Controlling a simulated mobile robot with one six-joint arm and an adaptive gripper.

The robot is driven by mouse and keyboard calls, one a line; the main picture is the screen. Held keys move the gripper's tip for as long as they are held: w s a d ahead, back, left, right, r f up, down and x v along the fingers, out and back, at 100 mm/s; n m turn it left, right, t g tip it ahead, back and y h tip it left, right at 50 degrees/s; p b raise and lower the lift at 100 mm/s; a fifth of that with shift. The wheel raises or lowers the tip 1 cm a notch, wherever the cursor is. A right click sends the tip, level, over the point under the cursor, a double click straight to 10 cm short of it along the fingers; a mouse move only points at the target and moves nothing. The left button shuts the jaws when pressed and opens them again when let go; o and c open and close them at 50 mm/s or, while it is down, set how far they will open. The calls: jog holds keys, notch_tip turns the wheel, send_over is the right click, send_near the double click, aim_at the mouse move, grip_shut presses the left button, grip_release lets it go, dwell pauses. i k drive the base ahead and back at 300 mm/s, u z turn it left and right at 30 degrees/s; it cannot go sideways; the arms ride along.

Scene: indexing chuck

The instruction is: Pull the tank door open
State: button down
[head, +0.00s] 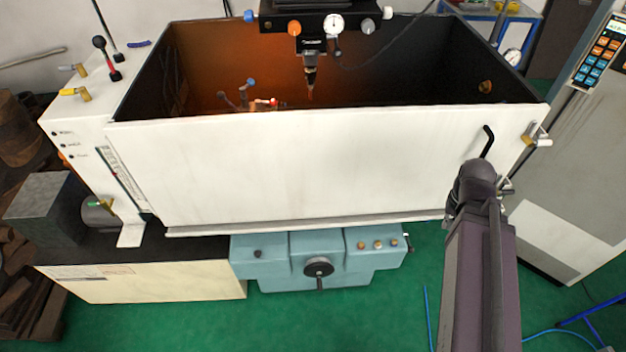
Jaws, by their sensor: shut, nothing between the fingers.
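The tank door (310,165) is the broad white front panel of the tank. It stands upright and closed across the front, with its lower edge along a white ledge. A black bent handle (488,140) stands out near the door's right end, and my arm's wrist covers its lower part. A metal latch (537,134) sits at the upper right corner; another metal fitting (505,187) shows lower down, partly behind my arm. My arm reaches up from the bottom right to just below the handle. My gripper is hidden behind its wrist, so contact with the handle cannot be seen.
The open tank shows a brown-orange inside wall (225,60) and a machine head (318,25) above. A blue-green base (320,255) with a handwheel (318,267) juts out below the door. A grey cabinet (570,170) stands close at right. The green floor in front is mostly clear.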

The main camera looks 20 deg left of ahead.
aim_at(261, 166)
jog(key=u, duration=0.9)
jog(key=k, duration=0.95)
jog(key=z, duration=0.05)
jog(key=i, duration=0.7)
jog(key=u, duration=0.05)
